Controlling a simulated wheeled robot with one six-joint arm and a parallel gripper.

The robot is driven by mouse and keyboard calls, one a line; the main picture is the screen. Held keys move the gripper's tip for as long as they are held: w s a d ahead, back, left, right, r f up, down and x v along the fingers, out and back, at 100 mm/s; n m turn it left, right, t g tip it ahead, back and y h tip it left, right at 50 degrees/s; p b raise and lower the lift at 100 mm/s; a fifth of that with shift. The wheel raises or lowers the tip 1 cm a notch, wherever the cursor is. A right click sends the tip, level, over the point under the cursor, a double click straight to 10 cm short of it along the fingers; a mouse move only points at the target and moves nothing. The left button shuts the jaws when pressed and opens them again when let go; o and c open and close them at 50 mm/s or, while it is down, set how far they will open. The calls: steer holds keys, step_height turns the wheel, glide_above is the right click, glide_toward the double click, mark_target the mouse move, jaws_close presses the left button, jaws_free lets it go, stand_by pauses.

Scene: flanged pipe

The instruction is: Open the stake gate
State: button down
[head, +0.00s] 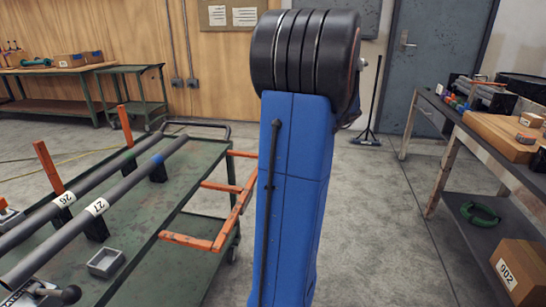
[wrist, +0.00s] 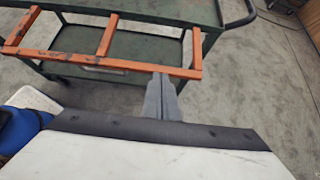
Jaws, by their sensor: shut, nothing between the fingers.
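The stake gate (head: 222,215) is an orange frame of three short bars joined by a long rail, along the right side of the green cart (head: 140,235). It sticks out past the cart's edge; I cannot tell its exact tilt. In the wrist view the gate (wrist: 100,65) spans the upper left, its rail outermost. My gripper (wrist: 160,82) is shut and empty, its tips at the rail near the right-hand bar; I cannot tell whether they touch. In the head view my blue arm hides the gripper and perhaps part of the gate.
Two grey pipes, 26 (head: 80,190) and 27 (head: 110,205), lie on black supports on the cart, with orange stakes (head: 48,168) upright on the far side. A small grey box (head: 106,262) sits there. A workbench (head: 455,120) stands right. The floor between is mostly clear.

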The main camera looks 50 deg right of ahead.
steer(key=shift+v, duration=1.55)
steer(key=shift+w+a+r, duration=0.1)
steer(key=shift+r, duration=0.1)
